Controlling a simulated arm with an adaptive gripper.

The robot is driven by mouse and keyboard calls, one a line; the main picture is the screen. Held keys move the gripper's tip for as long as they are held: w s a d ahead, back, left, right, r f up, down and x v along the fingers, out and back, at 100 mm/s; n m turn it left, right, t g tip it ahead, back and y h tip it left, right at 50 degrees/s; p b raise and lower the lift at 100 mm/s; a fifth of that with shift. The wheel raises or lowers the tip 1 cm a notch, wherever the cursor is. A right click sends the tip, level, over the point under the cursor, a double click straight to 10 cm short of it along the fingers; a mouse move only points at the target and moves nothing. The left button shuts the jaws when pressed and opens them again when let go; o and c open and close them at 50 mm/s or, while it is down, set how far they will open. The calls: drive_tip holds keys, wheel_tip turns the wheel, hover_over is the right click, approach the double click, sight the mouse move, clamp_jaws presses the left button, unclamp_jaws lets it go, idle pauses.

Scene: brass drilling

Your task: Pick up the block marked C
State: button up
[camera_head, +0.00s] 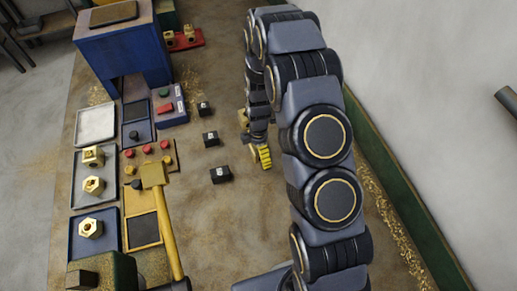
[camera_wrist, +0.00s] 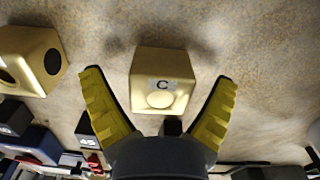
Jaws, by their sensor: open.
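The block marked C (camera_wrist: 160,72) is a brass-coloured block with a dark letter C on a light label above a round feature on its near face. In the wrist view it sits on the worktop between and slightly ahead of the tips of my gripper (camera_wrist: 160,78). The yellow ridged fingers are spread wide, with a gap on each side of the block. In the head view my gripper (camera_head: 257,152) is low over the worktop, partly hidden by my arm. A brass piece (camera_head: 243,118) shows beside it; I cannot tell which block it is.
Another brass block (camera_wrist: 30,60) with a dark hole stands left of the gripper in the wrist view. Several small black blocks (camera_head: 220,175) stand left of my gripper in the head view. A hammer (camera_head: 165,215), trays (camera_head: 96,124) and a blue cabinet (camera_head: 125,50) lie farther left.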

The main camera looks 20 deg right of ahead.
drive_tip(key=c, duration=1.2)
drive_tip(key=shift+o, duration=0.2)
drive_tip(key=shift+r, duration=0.15)
